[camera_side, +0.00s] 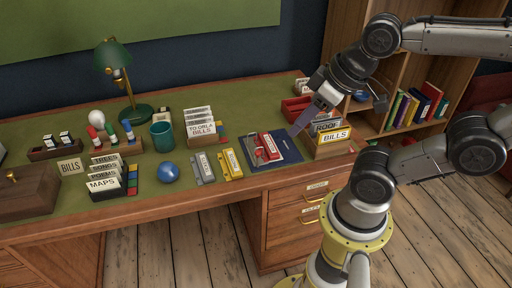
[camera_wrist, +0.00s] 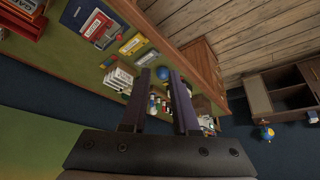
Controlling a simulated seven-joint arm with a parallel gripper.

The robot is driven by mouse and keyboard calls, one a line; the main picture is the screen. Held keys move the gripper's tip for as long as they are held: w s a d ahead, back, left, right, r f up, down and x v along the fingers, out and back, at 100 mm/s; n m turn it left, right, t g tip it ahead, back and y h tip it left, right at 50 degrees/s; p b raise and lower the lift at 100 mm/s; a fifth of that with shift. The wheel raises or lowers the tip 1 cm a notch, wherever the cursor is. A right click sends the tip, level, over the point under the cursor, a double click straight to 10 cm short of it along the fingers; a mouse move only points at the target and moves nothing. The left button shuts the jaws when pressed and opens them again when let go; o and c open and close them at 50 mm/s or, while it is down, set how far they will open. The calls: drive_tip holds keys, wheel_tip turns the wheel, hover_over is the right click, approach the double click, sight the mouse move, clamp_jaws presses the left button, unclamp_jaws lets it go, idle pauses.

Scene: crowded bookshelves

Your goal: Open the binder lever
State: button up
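A dark blue flat item (camera_side: 287,146), which looks like the binder or its mat, lies on the green desktop. On it is a red piece with a pale label (camera_side: 268,146) and a small greyish metal part beside it; a lever cannot be made out clearly. The blue item also shows at the upper left of the wrist view (camera_wrist: 75,14), with the red-and-white piece (camera_wrist: 96,25).
A red tray (camera_side: 296,108) is behind. Yellow (camera_side: 232,164) and grey (camera_side: 203,167) labelled pieces and a blue ball (camera_side: 169,172) lie left. Card boxes, a cup and a lamp stand farther left.

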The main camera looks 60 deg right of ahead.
drive_tip(key=w, duration=0.1)
drive_tip(key=w+r, duration=0.1)
drive_tip(key=shift+w+a+r+y, duration=0.2)
drive_tip(key=shift+w+a+y, duration=0.1)
drive_tip(key=shift+a, duration=0.1)
clamp_jaws()
drive_tip(key=w+d+f+m+g, duration=0.1)
drive_tip(key=w+d+f+m, duration=0.3)
drive_tip(key=w+d, duration=0.3)
drive_tip(key=d+f+m+g+y, duration=0.1)
drive_tip(key=d+f+m+g, duration=0.1)
drive_tip(key=d+f+m, duration=0.4)
drive_tip(key=shift+s+d+f, duration=0.45)
drive_tip(key=shift+d+f, duration=1.65)
drive_tip(key=shift+d, duration=1.1)
